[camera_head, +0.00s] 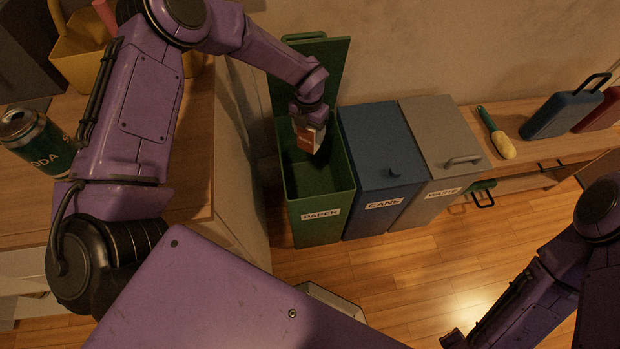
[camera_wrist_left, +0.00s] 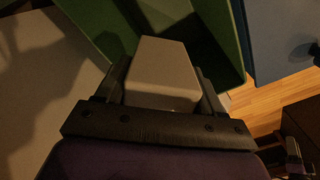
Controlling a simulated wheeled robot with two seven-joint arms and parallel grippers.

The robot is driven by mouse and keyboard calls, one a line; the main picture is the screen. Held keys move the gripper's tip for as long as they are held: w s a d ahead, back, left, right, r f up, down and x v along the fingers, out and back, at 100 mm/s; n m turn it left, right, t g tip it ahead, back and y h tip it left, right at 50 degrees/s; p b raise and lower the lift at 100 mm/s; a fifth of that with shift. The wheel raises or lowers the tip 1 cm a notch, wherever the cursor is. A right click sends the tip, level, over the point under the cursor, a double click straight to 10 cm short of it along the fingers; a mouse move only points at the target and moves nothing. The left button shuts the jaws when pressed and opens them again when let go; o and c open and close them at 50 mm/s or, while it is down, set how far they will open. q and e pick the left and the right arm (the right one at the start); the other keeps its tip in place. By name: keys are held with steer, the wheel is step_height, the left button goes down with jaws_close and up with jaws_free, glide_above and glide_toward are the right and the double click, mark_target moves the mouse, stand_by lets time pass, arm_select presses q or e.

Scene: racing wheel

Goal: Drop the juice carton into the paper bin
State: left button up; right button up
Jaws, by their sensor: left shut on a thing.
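The green paper bin (camera_head: 321,212), labelled PAPER, stands with its lid (camera_head: 330,75) raised against the wall. The juice carton (camera_head: 306,139), red-orange and white, is held over the bin's open top. My left gripper (camera_head: 309,118) is shut on the carton, with the fingers partly hidden in the head view. In the left wrist view the carton (camera_wrist_left: 164,68) shows as a pale block between the fingers, with the green bin (camera_wrist_left: 232,45) beyond it. My right arm is at the lower right of the head view, and its gripper cannot be made out.
The closed blue cans bin (camera_head: 372,155) and closed grey waste bin (camera_head: 437,138) stand to the right of the paper bin. A soda can (camera_head: 35,140) and a yellow container (camera_head: 80,58) are on the left counter.

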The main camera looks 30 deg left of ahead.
mark_target(307, 144)
arm_select(q)
steer(key=shift+a+f+n, duration=0.35)
steer(key=shift+f+n, duration=0.05)
steer(key=shift+n, duration=0.1)
steer(key=shift+a+f, duration=0.1)
steer(key=shift+f, duration=0.15)
step_height(307, 144, down, 6)
steer(key=b, duration=0.4)
steer(key=shift+r, duration=0.2)
steer(key=o, duration=1.1)
steer(key=shift+r, duration=0.15)
